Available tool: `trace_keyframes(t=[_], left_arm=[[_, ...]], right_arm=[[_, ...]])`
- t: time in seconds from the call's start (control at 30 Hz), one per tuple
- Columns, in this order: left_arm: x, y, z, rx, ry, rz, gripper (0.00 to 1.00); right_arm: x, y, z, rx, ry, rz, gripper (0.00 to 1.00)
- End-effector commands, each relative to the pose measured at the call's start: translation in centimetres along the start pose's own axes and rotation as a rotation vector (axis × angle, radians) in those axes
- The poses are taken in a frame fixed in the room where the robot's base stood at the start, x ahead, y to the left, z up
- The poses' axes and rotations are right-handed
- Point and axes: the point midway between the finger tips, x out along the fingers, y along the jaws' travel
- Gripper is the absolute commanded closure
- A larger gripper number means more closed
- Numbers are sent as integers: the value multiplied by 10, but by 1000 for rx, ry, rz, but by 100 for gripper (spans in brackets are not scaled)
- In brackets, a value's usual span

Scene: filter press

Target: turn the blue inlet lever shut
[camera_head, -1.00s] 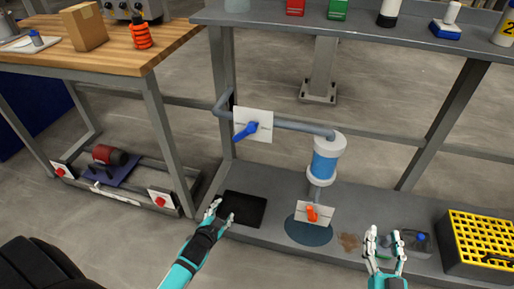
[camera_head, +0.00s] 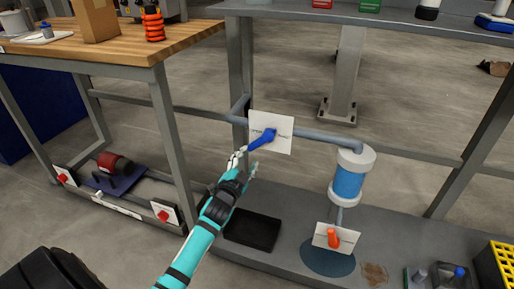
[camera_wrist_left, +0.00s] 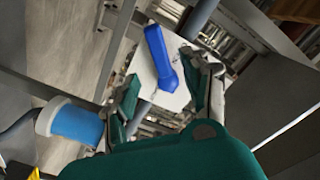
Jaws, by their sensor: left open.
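The blue inlet lever (camera_head: 261,139) sits on a white plate (camera_head: 284,122) on the grey pipe, its handle slanting down and to the left. In the left wrist view the blue lever (camera_wrist_left: 160,58) shows in front of its white plate (camera_wrist_left: 172,98), between my fingers. My left gripper (camera_head: 244,163) is open, just below and left of the handle's end. In the left wrist view my left gripper (camera_wrist_left: 165,95) has its fingers apart, one on each side of the lever's lower part. I cannot tell whether either finger touches it. My right gripper is out of view.
A blue and white filter cylinder (camera_head: 349,178) hangs on the pipe at the right. Below it is an orange lever (camera_head: 333,237) on a white plate. A black mat (camera_head: 252,231) lies on the lower shelf. A wooden bench (camera_head: 110,45) stands at the left.

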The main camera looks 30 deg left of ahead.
Motion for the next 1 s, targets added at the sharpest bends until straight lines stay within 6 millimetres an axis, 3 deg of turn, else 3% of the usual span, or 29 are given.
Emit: trace_keyframes(t=[0.2, 0.4, 0.6, 0.87, 1.0], left_arm=[[49, 2, 2, 0, 2, -1, 52], [80, 2, 2, 1, 1, -1, 52], [94, 1, 1, 0, 0, 0, 52], [95, 0, 0, 0, 0, 1, 52], [95, 0, 0, 0, 0, 1, 68]], right_arm=[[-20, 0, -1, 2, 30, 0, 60], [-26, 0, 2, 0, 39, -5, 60], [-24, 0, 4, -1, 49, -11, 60], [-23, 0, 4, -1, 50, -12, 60], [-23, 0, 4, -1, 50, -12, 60]])
